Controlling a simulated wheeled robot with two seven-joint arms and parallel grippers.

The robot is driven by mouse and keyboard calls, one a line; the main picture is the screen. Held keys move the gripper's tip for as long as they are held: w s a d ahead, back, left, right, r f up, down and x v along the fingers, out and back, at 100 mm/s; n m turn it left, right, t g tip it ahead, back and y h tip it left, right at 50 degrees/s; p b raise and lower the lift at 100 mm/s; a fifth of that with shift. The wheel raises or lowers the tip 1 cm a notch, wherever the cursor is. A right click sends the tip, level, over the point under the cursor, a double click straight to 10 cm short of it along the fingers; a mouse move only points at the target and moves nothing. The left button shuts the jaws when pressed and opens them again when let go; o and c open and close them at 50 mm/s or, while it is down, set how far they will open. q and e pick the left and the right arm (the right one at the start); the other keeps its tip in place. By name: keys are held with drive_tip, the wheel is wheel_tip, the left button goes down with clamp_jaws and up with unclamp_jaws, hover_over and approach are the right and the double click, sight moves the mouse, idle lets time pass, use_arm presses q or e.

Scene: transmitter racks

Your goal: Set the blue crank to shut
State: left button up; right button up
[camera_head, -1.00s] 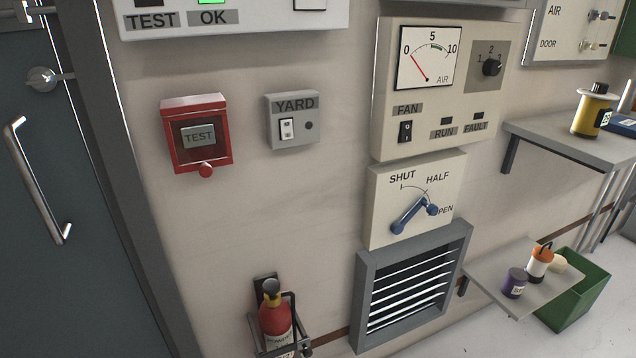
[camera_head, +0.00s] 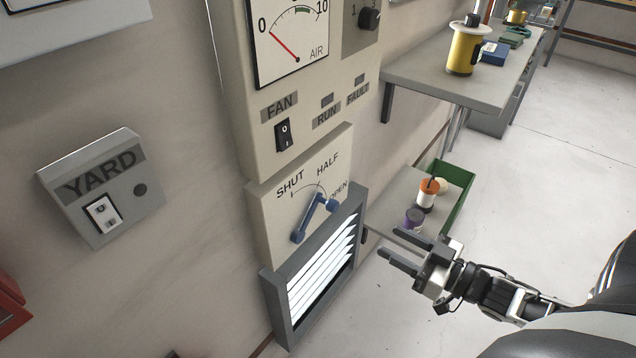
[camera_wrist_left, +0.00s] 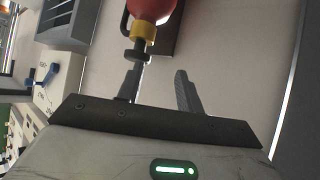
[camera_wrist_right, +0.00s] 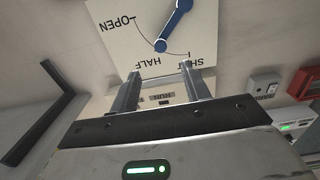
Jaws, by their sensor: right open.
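The blue crank (camera_head: 313,220) sits on a cream panel (camera_head: 268,220) marked SHUT, HALF and OPEN. In the right wrist view the panel appears upside down, with the crank (camera_wrist_right: 174,25) beyond the fingertips. My right gripper (camera_head: 388,243) is open and empty, to the right of the crank and apart from it. It also shows in the right wrist view (camera_wrist_right: 160,85). My left gripper (camera_wrist_left: 158,85) is open and empty in its wrist view and outside the head view.
A louvred vent (camera_head: 275,308) juts out below the crank panel. A low shelf (camera_head: 385,208) with small containers and a green bin (camera_head: 458,180) stand right of it. A grey bench (camera_head: 440,85) is further back.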

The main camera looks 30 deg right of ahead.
sight(336, 208)
drive_tip(key=x, duration=1.5)
drive_tip(key=shift+w+a+r, duration=0.15)
drive_tip(key=shift+w+r, duration=0.2)
drive_tip(key=shift+r, duration=0.05)
clamp_jaws()
